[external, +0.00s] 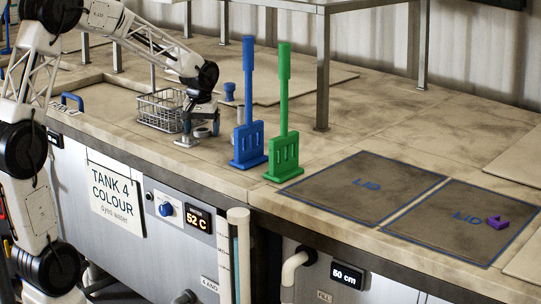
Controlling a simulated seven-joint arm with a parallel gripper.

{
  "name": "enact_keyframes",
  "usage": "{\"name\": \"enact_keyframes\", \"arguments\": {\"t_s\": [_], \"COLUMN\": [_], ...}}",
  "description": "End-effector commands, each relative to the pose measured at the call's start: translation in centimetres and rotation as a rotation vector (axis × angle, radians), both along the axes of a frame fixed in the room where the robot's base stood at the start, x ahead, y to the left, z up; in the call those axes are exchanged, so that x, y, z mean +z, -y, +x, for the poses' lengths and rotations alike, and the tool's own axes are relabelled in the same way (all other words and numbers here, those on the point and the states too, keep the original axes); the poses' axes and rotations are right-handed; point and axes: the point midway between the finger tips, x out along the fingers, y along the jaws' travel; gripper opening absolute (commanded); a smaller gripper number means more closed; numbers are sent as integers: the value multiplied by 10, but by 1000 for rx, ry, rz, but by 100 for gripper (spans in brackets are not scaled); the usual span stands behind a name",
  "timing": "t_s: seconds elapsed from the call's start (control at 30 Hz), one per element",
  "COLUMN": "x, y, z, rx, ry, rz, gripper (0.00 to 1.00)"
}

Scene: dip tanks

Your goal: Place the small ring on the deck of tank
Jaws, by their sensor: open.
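My gripper (198,135) is low over the deck (110,110) of tank 4, pointing down, with its fingers apart. A small pale grey-green ring (203,132) appears to lie on the deck between or just beside the fingertips. The fingers partly hide it, and I cannot tell whether they touch it. The tank front carries a "TANK 4 COLOUR" sign (115,196).
A wire basket (158,112) stands just left of my gripper. A blue paddle (248,140) and a green paddle (282,140) stand upright to the right. A small blue knob-like piece (229,91) is behind. Lids (365,183) lie farther right, one bearing a purple bracket (497,222).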

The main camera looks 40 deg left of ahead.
Motion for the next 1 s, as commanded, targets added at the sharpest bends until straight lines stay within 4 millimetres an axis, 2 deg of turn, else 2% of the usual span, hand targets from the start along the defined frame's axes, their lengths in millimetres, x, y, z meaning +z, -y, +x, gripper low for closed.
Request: {"name": "enact_keyframes", "arguments": {"t_s": [0.17, 0.37, 0.8, 1.0], "x": [5, 22, 90, 112], "y": [0, 1, 6, 8], "z": [0, -2, -8, -11], "rx": [0, 0, 0, 0], "ry": [0, 2, 2, 0], "rz": [0, 0, 0, 0], "gripper": [83, 83, 83, 83]}}
